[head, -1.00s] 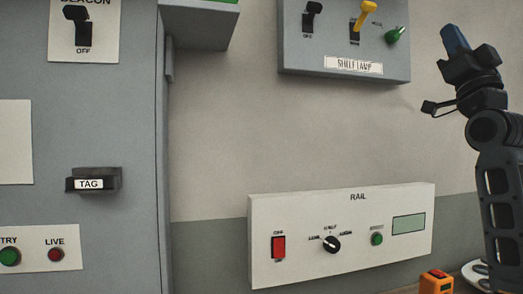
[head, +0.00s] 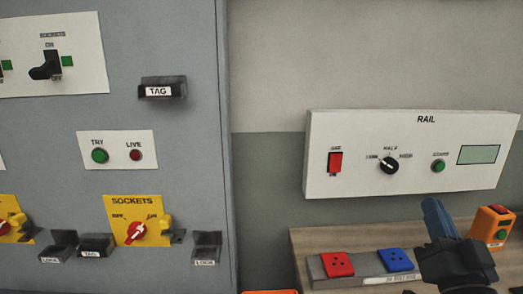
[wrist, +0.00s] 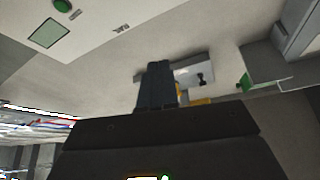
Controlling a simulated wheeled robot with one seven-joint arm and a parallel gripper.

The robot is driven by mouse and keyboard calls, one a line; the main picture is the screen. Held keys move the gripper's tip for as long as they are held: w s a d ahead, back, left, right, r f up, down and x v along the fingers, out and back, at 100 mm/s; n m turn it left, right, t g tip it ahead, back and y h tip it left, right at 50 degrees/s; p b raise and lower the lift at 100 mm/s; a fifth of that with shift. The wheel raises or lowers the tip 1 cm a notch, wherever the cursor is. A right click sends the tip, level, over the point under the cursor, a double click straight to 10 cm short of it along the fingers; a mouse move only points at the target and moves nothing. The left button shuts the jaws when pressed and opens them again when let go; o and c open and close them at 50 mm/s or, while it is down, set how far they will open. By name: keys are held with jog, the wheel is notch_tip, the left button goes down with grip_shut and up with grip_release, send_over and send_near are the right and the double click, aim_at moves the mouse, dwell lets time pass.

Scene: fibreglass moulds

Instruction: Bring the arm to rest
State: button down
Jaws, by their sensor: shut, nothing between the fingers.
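My gripper (head: 438,218) shows at the lower right of the head view, its blue-tipped fingers together and pointing up, with nothing held. It stands in front of the wooden bench (head: 300,240), below the white RAIL panel (head: 330,185) on the wall, and looks apart from the panel. In the wrist view my gripper's dark fingers (wrist: 155,85) are closed, pointing at the wall. Most of the arm is outside the head view.
A grey cabinet (head: 190,40) with SOCKETS switches and TAG and LOCK holders fills the left. On the bench are a red socket (head: 337,264), a blue socket (head: 395,260) and an orange device (head: 490,228) close to my gripper. The wall above the RAIL panel is clear.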

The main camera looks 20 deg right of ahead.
jog(key=s+a+f+n+g+y, duration=0.3)
jog(key=s+a+f+n+y, duration=0.15)
jog(key=s+a+f, duration=0.85)
jog(key=s+a+f+n+g+y, duration=0.1)
jog(key=s+a+n+g+y, duration=0.1)
jog(key=s, duration=0.7)
jog(key=s+a+f+n+g+y, duration=0.1)
jog(key=s+a+f+n+y, duration=0.15)
jog(key=s, duration=0.55)
notch_tip(320, 180, down, 9)
jog(key=b, duration=1)
jog(key=shift+f, duration=0.1)
